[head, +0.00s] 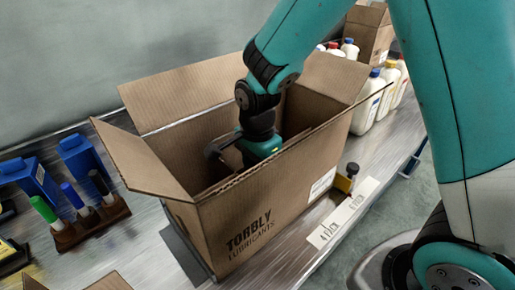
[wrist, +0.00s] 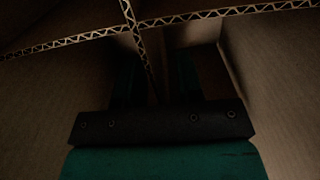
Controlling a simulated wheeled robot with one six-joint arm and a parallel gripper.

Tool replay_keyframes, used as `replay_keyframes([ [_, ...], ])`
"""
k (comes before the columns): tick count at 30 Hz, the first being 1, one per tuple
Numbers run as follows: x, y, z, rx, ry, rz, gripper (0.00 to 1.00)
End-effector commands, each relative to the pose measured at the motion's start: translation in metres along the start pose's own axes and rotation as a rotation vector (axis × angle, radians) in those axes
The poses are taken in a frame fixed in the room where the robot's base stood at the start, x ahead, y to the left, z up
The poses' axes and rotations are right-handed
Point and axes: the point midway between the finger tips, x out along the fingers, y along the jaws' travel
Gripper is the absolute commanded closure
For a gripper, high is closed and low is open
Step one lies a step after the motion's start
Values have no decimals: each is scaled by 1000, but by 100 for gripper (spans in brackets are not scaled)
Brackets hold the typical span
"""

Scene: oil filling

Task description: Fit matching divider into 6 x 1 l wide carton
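The open cardboard carton (head: 290,205) marked "Torbly Lubricants" stands on the metal bench with its flaps spread. My gripper (head: 248,158) reaches down inside it, and its fingertips are hidden in the head view. In the wrist view a corrugated divider (wrist: 230,12) shows as crossing panel edges inside the carton. The two dark fingers of my gripper (wrist: 155,80) stand apart, one on each side of a divider panel. A gap shows between that panel and the right finger; contact at the left finger is too dark to tell. The divider's lower edges are hidden.
White bottles (head: 375,100) with coloured caps stand right of the carton, near another open box (head: 368,35). Markers in a brown holder (head: 92,222) and blue containers (head: 80,155) are at left. A yellow-and-black clamp (head: 346,178) and white label strip (head: 345,212) line the front edge.

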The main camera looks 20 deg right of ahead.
Motion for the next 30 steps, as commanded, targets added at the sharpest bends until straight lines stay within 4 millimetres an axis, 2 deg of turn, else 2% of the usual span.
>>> replay_keyframes([
  [5, -27, -1, 0, 0, 0, -7, 66],
  [18, -136, -1, 0, 0, 0, -6, 66],
  [24, -163, 0, 0, 0, 0, -2, 66],
  [30, -172, 0, 0, 0, 0, -1, 66],
])
